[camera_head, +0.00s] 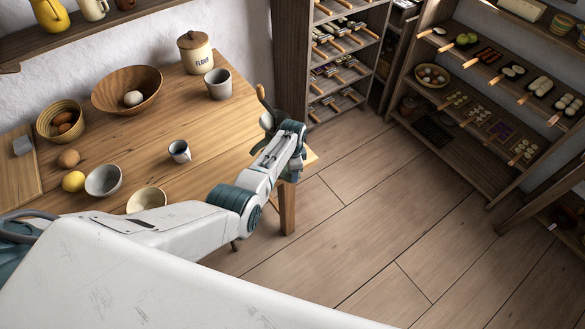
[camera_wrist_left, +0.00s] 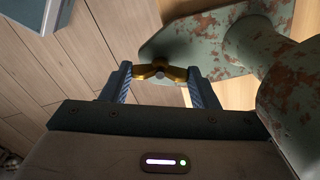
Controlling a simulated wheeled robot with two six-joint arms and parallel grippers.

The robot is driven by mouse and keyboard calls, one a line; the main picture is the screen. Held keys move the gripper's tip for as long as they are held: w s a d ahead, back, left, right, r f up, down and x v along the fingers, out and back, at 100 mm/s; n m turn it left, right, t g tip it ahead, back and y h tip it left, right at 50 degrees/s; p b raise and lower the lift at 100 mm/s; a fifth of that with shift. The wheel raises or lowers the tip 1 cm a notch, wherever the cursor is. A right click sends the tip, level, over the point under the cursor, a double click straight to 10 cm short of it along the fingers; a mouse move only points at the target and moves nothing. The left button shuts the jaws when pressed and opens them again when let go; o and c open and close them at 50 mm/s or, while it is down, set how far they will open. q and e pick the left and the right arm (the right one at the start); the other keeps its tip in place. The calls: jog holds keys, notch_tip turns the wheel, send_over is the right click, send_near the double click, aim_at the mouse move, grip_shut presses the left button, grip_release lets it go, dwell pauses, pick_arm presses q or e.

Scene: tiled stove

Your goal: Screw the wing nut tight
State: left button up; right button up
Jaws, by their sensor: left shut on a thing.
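In the left wrist view, a brass-coloured wing nut (camera_wrist_left: 176,73) with two wings sits around a small grey stud end. My left gripper (camera_wrist_left: 159,70) has one blue finger on each side of it and is shut on the wings. Behind it is a pale green metal piece (camera_wrist_left: 205,48) with rusty, flaked paint, joined to a thicker rounded body on the right. In the head view my left arm reaches to the table's right end; its fingers and the wing nut are hidden there. My right gripper is in neither view.
The wooden table (camera_head: 215,125) holds a flour jar (camera_head: 196,52), cups, bowls and a lemon (camera_head: 73,181). A wooden handle (camera_head: 262,95) stands up just beyond my left wrist. Shelves (camera_head: 490,75) stand at the right. The plank floor (camera_head: 390,210) between is clear.

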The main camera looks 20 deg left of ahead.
pick_arm(q)
jog(key=shift+w+m, duration=0.1)
jog(key=shift+m, duration=0.5)
jog(key=o, duration=1)
